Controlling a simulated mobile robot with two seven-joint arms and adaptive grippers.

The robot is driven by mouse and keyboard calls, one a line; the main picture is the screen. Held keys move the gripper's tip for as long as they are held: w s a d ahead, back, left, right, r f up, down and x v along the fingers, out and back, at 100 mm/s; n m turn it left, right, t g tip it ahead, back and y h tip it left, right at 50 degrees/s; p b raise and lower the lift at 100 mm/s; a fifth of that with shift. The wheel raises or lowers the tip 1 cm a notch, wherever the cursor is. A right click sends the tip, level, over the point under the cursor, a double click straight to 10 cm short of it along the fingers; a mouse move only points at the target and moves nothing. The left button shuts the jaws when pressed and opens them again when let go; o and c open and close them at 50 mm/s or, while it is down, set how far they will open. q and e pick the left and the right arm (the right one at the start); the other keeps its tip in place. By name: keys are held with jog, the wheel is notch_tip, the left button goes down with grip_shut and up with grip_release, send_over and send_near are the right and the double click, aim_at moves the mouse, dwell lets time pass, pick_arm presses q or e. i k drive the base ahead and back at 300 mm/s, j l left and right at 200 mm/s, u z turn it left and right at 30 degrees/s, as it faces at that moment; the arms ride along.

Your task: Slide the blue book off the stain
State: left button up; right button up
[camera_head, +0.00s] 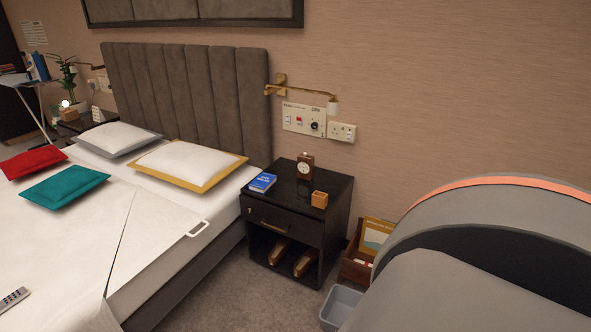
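The blue book (263,182) lies flat on the top of the black nightstand (331,187), at its left edge beside the bed. I cannot make out any stain; if one is under or beside the book, it is hidden or too small to tell. Neither gripper is in view. A large grey rounded shape with an orange stripe fills the lower right and may be part of my own arm.
A small clock (305,167) and a wooden cube holder (319,199) stand on the nightstand near the book. A wall lamp (332,106) hangs above. The bed (160,245) is at left. A grey bin (340,306) and a wooden crate (353,270) stand on the floor at right.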

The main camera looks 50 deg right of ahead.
aim_at(261, 183)
jog(key=i+z, duration=0.1)
jog(key=z, duration=2.05)
jog(key=i+j+z, duration=0.25)
jog(key=j+z, duration=0.2)
jog(key=i+j+z, duration=0.1)
jog(key=j+z, duration=0.15)
jog(key=j, duration=0.15)
jog(key=i+j+z, duration=0.1)
jog(key=j, duration=0.35)
jog(key=i+j+z, duration=0.1)
jog(key=j, duration=0.4)
